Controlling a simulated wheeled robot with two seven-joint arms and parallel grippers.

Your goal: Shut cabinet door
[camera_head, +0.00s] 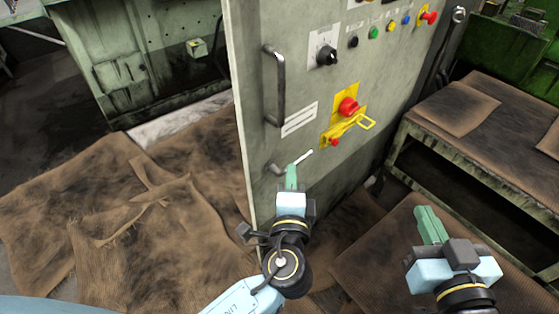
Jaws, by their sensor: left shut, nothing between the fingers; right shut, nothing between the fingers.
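The cabinet door (300,95) is a grey-white panel standing upright in the middle of the view, its left edge toward me and floor visible beyond it. It carries a dark vertical handle (274,85) at upper left and a smaller lower handle (284,166). My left gripper (291,177) is shut and empty, in front of the door's lower part close to the lower handle; I cannot tell whether it touches. My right gripper (430,224) is shut and empty, at lower right, apart from the door and over brown matting.
The door bears a yellow bracket with a red knob (348,107), a black rotary switch (327,54) and several buttons. A bench (470,150) with brown sheets stands at right. Crumpled brown cloth (150,215) covers the floor at left. Green machinery (130,60) stands behind.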

